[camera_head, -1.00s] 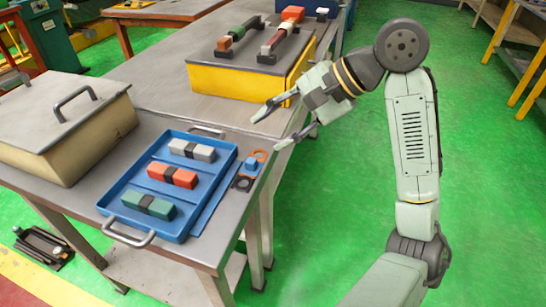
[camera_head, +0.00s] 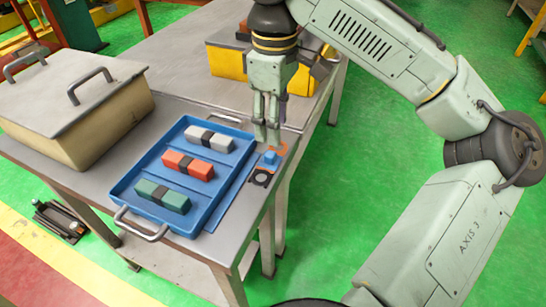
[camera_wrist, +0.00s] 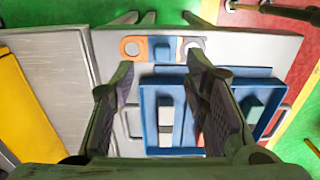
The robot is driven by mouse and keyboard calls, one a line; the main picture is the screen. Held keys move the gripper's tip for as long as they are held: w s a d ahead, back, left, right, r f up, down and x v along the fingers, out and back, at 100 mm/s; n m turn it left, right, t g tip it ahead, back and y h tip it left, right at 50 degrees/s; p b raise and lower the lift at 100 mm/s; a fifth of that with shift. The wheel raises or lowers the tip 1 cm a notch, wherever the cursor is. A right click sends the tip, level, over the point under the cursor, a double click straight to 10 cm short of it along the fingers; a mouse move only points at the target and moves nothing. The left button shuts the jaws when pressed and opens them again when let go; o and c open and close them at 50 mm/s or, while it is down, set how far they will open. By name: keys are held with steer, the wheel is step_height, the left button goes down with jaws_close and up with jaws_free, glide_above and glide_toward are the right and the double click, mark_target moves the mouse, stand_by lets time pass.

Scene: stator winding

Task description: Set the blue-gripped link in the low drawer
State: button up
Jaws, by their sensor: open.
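The blue-gripped link (camera_head: 268,158) lies flat on the table near its right edge, beside the blue tray. It has an orange ring at one end, a blue block in the middle and a dark ring at the other end. In the wrist view the link (camera_wrist: 163,47) lies just beyond my fingertips. My gripper (camera_head: 266,138) points down above the link, open and empty. The gripper (camera_wrist: 162,66) also shows in the wrist view, its fingers spread with nothing between them. I cannot make out for certain which thing is the low drawer.
The blue tray (camera_head: 222,189) holds grey (camera_head: 210,138), orange (camera_head: 188,165) and green (camera_head: 163,195) blocks with black bands. A beige lidded box (camera_head: 75,95) stands at the left. A yellow box (camera_head: 225,62) stands behind my gripper. Bare table lies between them.

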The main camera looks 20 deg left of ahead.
mark_target(270, 153)
steer(key=f, duration=0.6)
steer(key=shift+s+a+p, duration=0.2)
steer(key=shift+a+p, duration=0.15)
steer(key=shift+a, duration=0.05)
steer(key=shift+f, duration=0.65)
steer(key=shift+c, duration=0.3)
jaws_close()
